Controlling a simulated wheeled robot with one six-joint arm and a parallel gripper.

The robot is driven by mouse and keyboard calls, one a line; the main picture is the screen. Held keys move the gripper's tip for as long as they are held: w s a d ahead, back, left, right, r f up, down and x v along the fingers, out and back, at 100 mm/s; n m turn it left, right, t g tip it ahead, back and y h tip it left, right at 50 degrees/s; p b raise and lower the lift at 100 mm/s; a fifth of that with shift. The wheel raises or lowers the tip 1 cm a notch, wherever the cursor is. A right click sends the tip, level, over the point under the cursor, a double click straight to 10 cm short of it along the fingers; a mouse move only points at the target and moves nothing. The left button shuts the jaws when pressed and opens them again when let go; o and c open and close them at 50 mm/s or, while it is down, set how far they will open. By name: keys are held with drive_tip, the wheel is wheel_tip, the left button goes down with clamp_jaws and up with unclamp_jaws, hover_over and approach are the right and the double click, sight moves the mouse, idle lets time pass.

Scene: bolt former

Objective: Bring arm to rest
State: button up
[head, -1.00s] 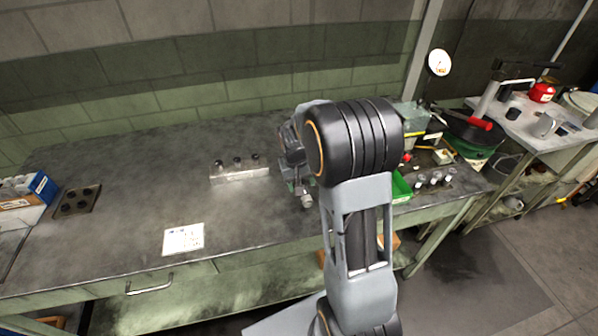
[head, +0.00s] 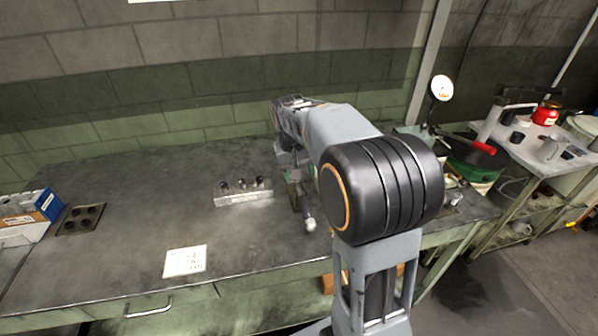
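My arm rises at the lower right of the head view, with its large black elbow (head: 375,190) in front of the bench. The grey forearm reaches away from the elbow to the upper left, and its wrist end (head: 292,112) is over the back of the bench near the wall. My gripper's fingers cannot be made out at that end, so I cannot tell whether they are open or hold anything.
A vise-like device (head: 298,195) stands on the workbench (head: 130,215) just below the forearm, partly hidden. A metal block with dark pegs (head: 243,193) and a paper sheet (head: 185,261) lie left of it. A side table (head: 530,150) stands at the right.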

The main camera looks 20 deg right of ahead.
idle(0.4)
drive_tip(key=s+a+f+n+t, duration=0.1)
drive_tip(key=s+a, duration=0.3)
drive_tip(key=s, duration=0.4)
drive_tip(key=s+a+f+n+t+y, duration=0.1)
drive_tip(key=s+a+t, duration=0.2)
drive_tip(key=s, duration=0.5)
drive_tip(key=shift+s+a+y, duration=0.2)
drive_tip(key=shift+a+y, duration=0.1)
drive_tip(key=shift+a, duration=0.05)
